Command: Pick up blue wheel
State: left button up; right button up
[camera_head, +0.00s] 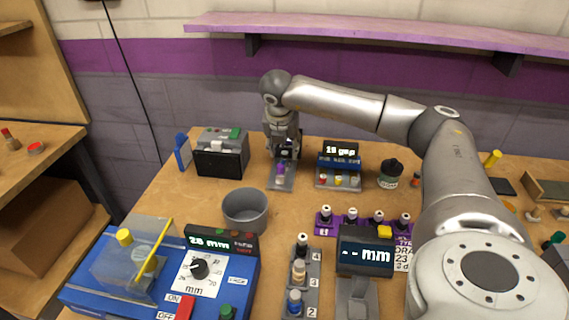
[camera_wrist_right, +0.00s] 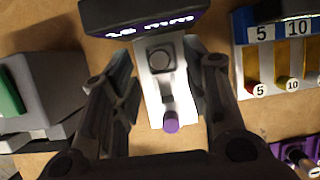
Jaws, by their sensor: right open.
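My left gripper is out of view.
A grey bowl (camera_head: 245,212) stands mid-table. The blue machine (camera_head: 85,299) with a yellow lever is front left. A purple rack (camera_head: 350,226) and a display scale (camera_head: 364,257) stand right of the track. My right arm spans the right side.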

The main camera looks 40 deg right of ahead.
aim_at(284, 153)
jog(key=b+x, duration=0.1)
jog(key=x, duration=0.2)
jog(key=shift+r, duration=0.1)
jog(key=shift+c, duration=1.3)
grip_shut()
jog(key=shift+r, duration=0.1)
